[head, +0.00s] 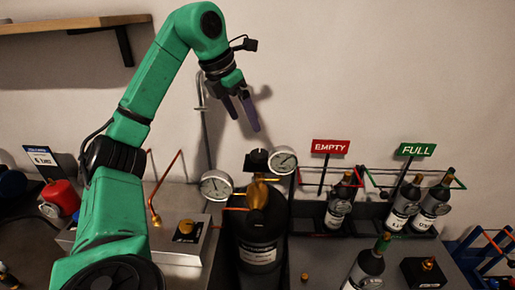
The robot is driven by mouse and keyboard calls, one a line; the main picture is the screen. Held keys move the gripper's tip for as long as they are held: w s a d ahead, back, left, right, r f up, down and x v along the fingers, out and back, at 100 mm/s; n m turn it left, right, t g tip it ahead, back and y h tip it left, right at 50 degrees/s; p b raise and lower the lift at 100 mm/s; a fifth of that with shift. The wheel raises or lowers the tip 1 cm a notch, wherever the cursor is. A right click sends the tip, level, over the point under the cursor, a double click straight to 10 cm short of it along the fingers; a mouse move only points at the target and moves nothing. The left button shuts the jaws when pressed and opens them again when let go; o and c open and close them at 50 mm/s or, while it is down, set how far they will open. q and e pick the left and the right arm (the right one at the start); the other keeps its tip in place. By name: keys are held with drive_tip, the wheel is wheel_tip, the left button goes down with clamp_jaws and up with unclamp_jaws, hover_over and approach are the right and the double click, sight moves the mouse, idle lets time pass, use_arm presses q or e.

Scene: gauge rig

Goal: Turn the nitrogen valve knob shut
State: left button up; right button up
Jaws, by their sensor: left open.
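A dark gas cylinder (262,255) with a white label stands at the bottom centre of the head view. A brass valve body (257,193) tops it, with a black knob (257,160) above. Which gas it holds cannot be read. A round gauge (216,185) sits to the left of the valve and another gauge (283,160) to its right. My left gripper (243,124) is open and empty, its fingers pointing down. In the picture it is above the knob and apart from it. My right gripper is not in view.
A red EMPTY sign (331,147) and a green FULL sign (417,150) mark racks with small bottles at the right. A dark bottle (369,267) stands in front. A metal box (185,238) with a brass fitting is left of the cylinder. A wooden shelf (75,25) hangs upper left.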

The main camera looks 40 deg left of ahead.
sight(259, 153)
use_arm(q)
drive_tip(key=b+x, duration=0.1)
drive_tip(key=x, duration=1.1)
drive_tip(key=shift+d, duration=0.1)
drive_tip(key=shift+d+f, duration=0.15)
drive_tip(key=shift+s+d, duration=0.15)
drive_tip(key=shift+c, duration=0.5)
drive_tip(key=c, duration=1.3)
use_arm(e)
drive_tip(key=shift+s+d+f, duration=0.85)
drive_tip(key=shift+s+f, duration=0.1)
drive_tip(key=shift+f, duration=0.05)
